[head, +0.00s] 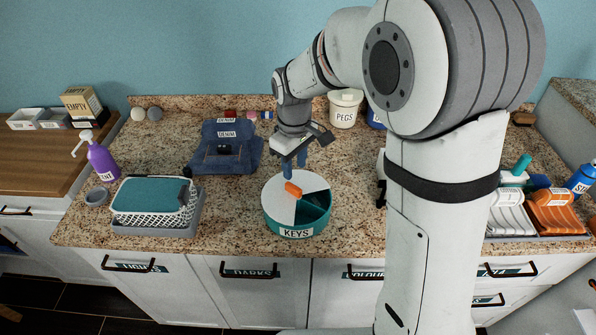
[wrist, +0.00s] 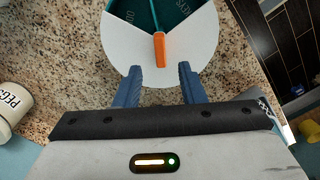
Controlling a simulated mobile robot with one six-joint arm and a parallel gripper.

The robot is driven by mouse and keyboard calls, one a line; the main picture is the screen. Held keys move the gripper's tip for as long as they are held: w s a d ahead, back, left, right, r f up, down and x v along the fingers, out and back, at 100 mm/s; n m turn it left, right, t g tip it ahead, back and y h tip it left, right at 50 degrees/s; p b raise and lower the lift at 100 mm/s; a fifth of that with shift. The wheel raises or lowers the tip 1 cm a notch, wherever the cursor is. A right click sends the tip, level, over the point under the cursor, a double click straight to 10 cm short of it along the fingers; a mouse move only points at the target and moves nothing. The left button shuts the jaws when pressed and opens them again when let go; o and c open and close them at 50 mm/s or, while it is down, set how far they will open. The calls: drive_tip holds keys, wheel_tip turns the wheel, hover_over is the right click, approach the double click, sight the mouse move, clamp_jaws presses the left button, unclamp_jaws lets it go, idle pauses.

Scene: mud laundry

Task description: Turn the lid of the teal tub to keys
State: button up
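The teal tub (head: 297,226) stands on the granite counter, with a KEYS label on its front wall. Its round white lid (head: 283,201) has a wedge-shaped opening at the front right in the head view, showing teal compartments inside. An orange grip (head: 293,189) stands on the lid; in the wrist view the orange grip (wrist: 159,50) points toward me. In the head view my gripper (head: 294,172) hangs over the lid's back part.
A white basket with a teal cover (head: 152,195) stands left of the tub, and folded denim (head: 225,147) lies behind. A PEGS bucket (head: 344,110) is at the back. A rack with orange and white items (head: 553,213) stands right.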

sight(295, 187)
wheel_tip(295, 187, down, 8)
drive_tip(key=shift+r+p, duration=0.15)
drive_tip(key=shift+p, duration=0.55)
drive_tip(key=shift+c, duration=0.3)
clamp_jaws()
